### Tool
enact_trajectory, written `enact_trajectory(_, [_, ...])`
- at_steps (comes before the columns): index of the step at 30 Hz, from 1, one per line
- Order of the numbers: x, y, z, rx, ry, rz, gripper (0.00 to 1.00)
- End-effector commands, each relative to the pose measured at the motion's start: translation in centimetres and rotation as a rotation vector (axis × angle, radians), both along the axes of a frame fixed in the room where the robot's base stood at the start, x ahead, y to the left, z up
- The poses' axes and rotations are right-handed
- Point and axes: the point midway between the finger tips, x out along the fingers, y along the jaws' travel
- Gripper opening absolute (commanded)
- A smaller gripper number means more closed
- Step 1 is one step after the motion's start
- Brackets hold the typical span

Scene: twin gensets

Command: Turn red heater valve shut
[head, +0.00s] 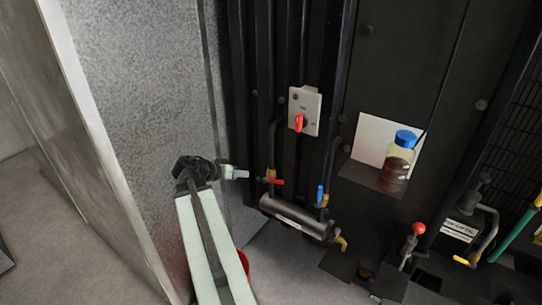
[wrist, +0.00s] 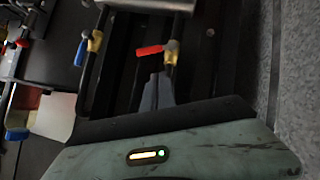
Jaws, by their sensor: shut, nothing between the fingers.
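The red heater valve lever (head: 277,181) sticks out sideways to the right from its brass body (head: 270,173), across the vertical pipe. In the wrist view the red lever (wrist: 150,51) points left from the brass body, just beyond my fingertips. My gripper (head: 243,174) is shut and empty, to the left of the valve in the head view, with a small gap to it.
A blue lever valve (head: 320,195) stands right of the red one. A red rotary switch (head: 299,122) is above. A grey wall (head: 140,110) is close on the left.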

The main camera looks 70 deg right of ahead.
Motion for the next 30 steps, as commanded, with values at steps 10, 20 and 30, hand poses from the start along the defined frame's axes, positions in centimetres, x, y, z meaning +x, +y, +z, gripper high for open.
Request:
enact_trajectory(10, [-2.5, -2.3, 1.1, -0.052, -0.006, -0.049, 0.0])
enact_trajectory(20, [-5.1, -7.4, -2.8, -0.05, -0.004, -0.05, 0.0])
enact_trajectory(30, [-7.4, -9.5, -6.9, -0.049, -0.005, -0.047, 0.0])
